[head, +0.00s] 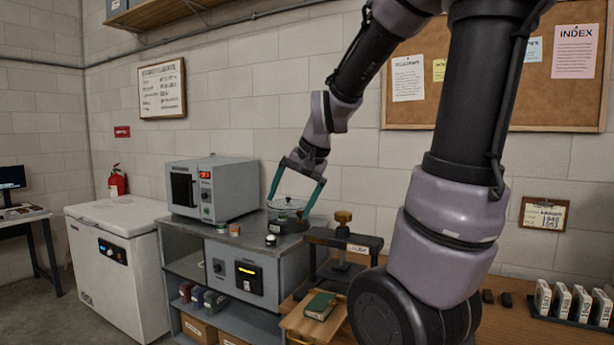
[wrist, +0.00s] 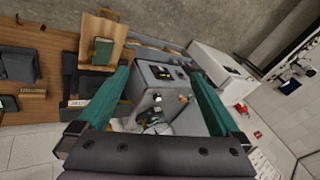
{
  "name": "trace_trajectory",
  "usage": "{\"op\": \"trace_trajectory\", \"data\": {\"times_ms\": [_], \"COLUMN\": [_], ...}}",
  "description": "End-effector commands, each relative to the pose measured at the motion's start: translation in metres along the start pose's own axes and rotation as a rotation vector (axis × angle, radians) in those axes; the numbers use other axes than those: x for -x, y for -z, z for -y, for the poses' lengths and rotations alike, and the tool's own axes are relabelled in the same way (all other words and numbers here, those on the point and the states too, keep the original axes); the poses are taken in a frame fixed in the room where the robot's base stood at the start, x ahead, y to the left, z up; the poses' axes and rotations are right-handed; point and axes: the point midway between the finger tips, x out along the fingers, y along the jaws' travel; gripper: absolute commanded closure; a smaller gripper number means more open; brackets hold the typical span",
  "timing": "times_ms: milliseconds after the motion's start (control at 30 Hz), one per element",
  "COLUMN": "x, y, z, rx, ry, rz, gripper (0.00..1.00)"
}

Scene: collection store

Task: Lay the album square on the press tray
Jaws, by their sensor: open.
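The album is a green book (head: 320,305) lying flat on a wooden press tray (head: 296,322) at the lower middle of the head view. In the wrist view the album (wrist: 103,50) lies on the pale tray (wrist: 117,32) at the upper left, its sides slightly turned from the tray's edges. My gripper (head: 289,208) is open and empty, well away from the album, in front of the wall over the grey cabinet. Its green fingers (wrist: 157,70) spread wide in the wrist view. My arm hides part of the bench to the right of the album.
A black press (head: 345,243) with a brass knob stands behind the tray. A round device with a clear bowl (head: 287,218) sits just below my gripper, beside a grey oven (head: 211,190). A white chest freezer (head: 119,250) stands left. Several labelled boxes (head: 562,300) line the right bench.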

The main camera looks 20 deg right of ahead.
Motion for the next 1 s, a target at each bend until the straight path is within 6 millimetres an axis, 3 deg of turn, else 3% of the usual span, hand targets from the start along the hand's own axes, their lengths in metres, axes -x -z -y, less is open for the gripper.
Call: {"op": "trace_trajectory", "data": {"times_ms": [33,100,200,333,533,1000], "x": [0.025,0.051,0.082,0.106,0.118,0.118], "y": [-0.010,-0.025,-0.047,-0.068,-0.082,-0.082], "z": [0.002,0.001,-0.002,-0.008,-0.013,-0.013], "rx": [0.032,0.081,0.143,0.202,0.234,0.234], "ry": [0.023,0.039,0.047,0.042,0.033,0.033], "rz": [-0.022,-0.042,-0.074,-0.109,-0.128,-0.128], "gripper": [0.00,0.00,0.00,0.00,0.00,0.00]}}
